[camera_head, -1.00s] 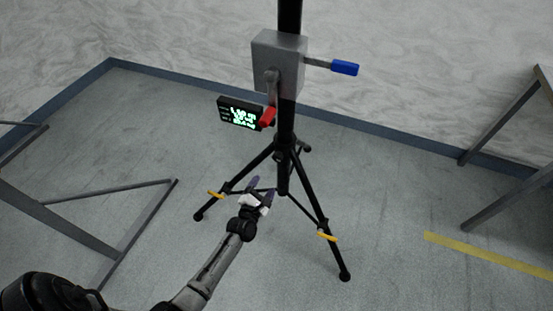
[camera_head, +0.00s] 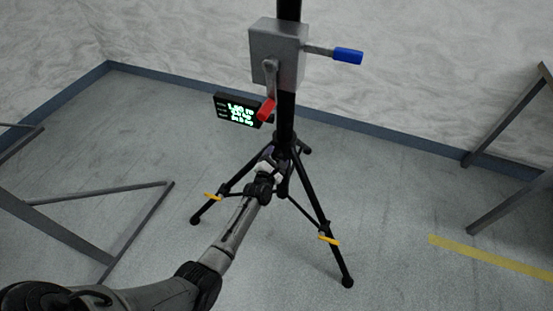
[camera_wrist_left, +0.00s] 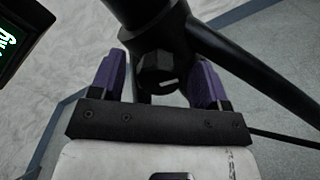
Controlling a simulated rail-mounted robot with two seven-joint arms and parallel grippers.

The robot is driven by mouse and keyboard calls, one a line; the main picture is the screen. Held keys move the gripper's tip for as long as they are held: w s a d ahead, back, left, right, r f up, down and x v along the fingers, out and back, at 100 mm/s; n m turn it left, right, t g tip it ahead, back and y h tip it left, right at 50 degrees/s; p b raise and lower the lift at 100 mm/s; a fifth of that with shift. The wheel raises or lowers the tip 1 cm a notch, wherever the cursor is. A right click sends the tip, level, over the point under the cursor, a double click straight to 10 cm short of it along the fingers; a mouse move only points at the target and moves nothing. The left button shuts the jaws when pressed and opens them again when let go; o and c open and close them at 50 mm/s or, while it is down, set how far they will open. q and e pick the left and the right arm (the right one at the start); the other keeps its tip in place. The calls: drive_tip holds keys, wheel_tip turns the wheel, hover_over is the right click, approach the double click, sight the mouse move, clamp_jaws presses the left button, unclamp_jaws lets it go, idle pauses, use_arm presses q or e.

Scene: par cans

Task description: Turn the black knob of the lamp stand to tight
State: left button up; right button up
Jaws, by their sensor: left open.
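The black lamp stand (camera_head: 286,120) stands upright on its spread tripod legs. In the left wrist view the black faceted knob (camera_wrist_left: 158,70) with a pale mark sits on the stand's collar. My left gripper (camera_head: 268,158) is at the collar where the legs meet; its jaws are open. In the left wrist view the purple fingers of my left gripper (camera_wrist_left: 160,82) stand apart on either side of the knob, with visible space between. I cannot tell how deep the knob lies between the fingertips. In the head view the knob is not clearly distinguishable. My right gripper is not in view.
A grey winch box (camera_head: 279,55) on the pole carries a red-handled crank (camera_head: 266,109) and a blue handle (camera_head: 348,57). A lit display (camera_head: 237,109) hangs left of the pole. Metal frames (camera_head: 100,190) stand at both sides. The floor around the legs is mostly clear.

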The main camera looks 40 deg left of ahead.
use_arm(q)
drive_tip(key=shift+w, duration=0.1)
drive_tip(key=c, duration=0.9)
drive_tip(key=shift+m, duration=0.3)
